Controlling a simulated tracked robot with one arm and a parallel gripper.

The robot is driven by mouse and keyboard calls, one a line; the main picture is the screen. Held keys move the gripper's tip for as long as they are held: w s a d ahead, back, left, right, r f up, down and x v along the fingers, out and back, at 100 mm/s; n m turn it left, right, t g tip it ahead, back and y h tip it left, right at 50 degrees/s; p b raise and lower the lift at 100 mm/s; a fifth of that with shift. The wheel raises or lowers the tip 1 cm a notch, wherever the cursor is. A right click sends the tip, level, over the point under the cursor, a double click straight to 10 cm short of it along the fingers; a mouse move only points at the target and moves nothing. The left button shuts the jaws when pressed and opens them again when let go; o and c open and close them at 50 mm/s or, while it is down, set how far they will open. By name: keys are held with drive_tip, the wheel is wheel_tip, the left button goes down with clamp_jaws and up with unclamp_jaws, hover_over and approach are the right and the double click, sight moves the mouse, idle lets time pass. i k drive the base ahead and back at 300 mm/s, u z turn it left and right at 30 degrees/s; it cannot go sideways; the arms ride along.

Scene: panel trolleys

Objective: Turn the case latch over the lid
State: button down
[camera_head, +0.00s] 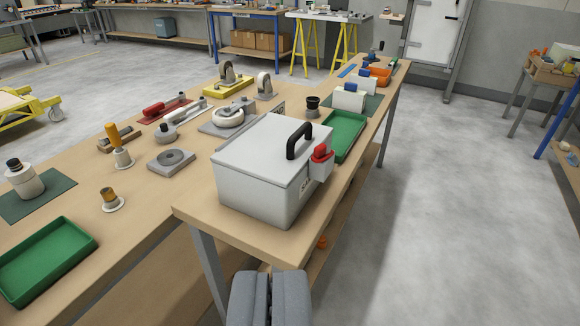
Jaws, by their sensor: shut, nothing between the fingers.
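A light grey case (253,193) stands on the near right corner of the wooden bench. Its flat lid (258,150) is down and carries a black arched handle (299,140). A red latch (321,153) sits on a grey mount on the case's right side, close to the lid's edge. Whether it overlaps the lid is too small to tell. My gripper (270,275) is at the bottom of the view, in front of the bench end and apart from the case. Its two grey fingers are together and hold nothing.
A green tray (345,137) stands behind the case, and another green tray (45,262) lies at the near left. A grey block with a round recess (171,160) and several fixtures stand left of the case. The concrete floor (440,220) right of the bench is clear.

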sight(321, 153)
drive_tip(key=u, duration=0.05)
drive_tip(key=k, duration=0.5)
drive_tip(key=z, duration=0.65)
drive_tip(key=i, duration=1.65)
drive_tip(key=u, duration=0.25)
